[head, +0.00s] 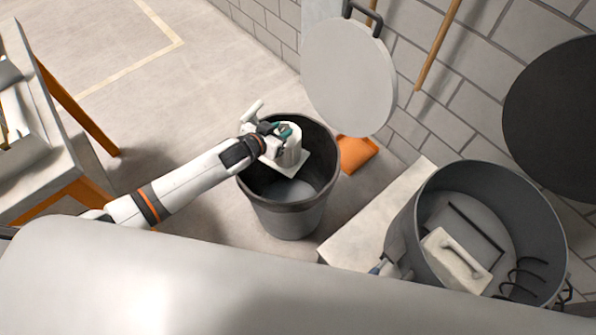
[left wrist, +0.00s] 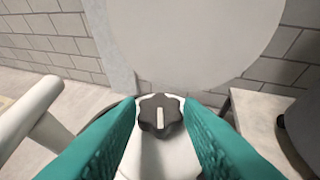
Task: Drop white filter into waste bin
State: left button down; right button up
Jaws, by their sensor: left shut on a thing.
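The white filter (head: 291,155) is a pale rounded body with a flat plate at its lower end. My left gripper (head: 284,131) is shut on it, over the mouth of the waste bin; how high above the rim is hard to tell. In the left wrist view the green fingers stand on both sides of the white filter body (left wrist: 165,158), which has a dark lobed knob (left wrist: 160,114) on top. The waste bin (head: 290,219) is a dark grey, round, open tub on the floor with a pale bottom.
A round pale lid (head: 349,76) stands by the brick wall behind the bin, near an orange dustpan-like piece (head: 357,153). A large grey drum (head: 405,232) at the right holds a white float-like tool (head: 455,258) and other pieces. A table (head: 45,180) stands left.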

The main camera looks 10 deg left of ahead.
pick_arm(q)
jog(key=c, duration=1)
grip_release()
jog(key=shift+r, duration=0.15)
jog(key=shift+o, duration=0.5)
jog(key=shift+f, duration=0.2)
jog(key=p+v, duration=0.1)
jog(key=v, duration=1.1)
jog(key=shift+r, duration=0.1)
jog(key=s+a+f+n+g+y+p, duration=0.1)
jog(key=a+f, duration=0.2)
jog(key=f, duration=0.3)
jog(key=s+a+f+y+p, duration=0.1)
jog(key=a+f+y, duration=0.1)
jog(key=f, duration=0.4)
jog(key=s+a+f+n+g+y+p, duration=0.15)
jog(key=s+a+f+g, duration=0.25)
jog(key=s+f, duration=0.9)
jog(key=s+d+f+g, duration=0.2)
jog(key=s+f, duration=0.4)
jog(key=s, duration=0.6)
jog(key=s+d+f+g, duration=0.3)
jog(key=s+f, duration=0.2)
jog(key=s, duration=0.7)
jog(key=shift+d+f+p, duration=0.3)
jog(key=shift+f+p, duration=0.05)
